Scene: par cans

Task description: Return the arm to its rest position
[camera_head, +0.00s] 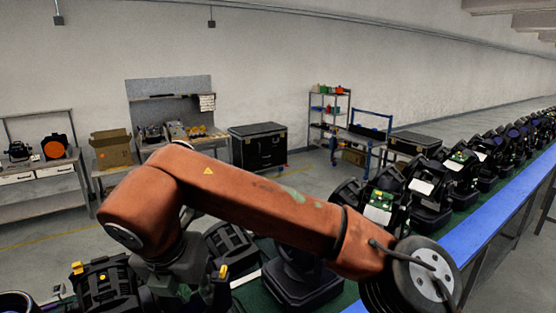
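My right arm, orange with dark joints, crosses the front of the view from the lower right to a bent elbow at the left. Its dark wrist points down from the elbow. My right gripper (187,290) is at the bottom, among black stage lights, and its fingers are too dark and cut off to tell open from shut. Whether it touches a light cannot be told. A black light (105,285) lies left of it, and another black light (300,278) stands right of it, partly hidden by my arm. My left gripper is not in view.
A conveyor with a blue edge (490,215) and green bed carries a long row of black lights (432,190) toward the right back. Behind stand a workbench (215,140), a black case (258,147), a cardboard box (112,148) and a shelf rack (329,120). Floor between is clear.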

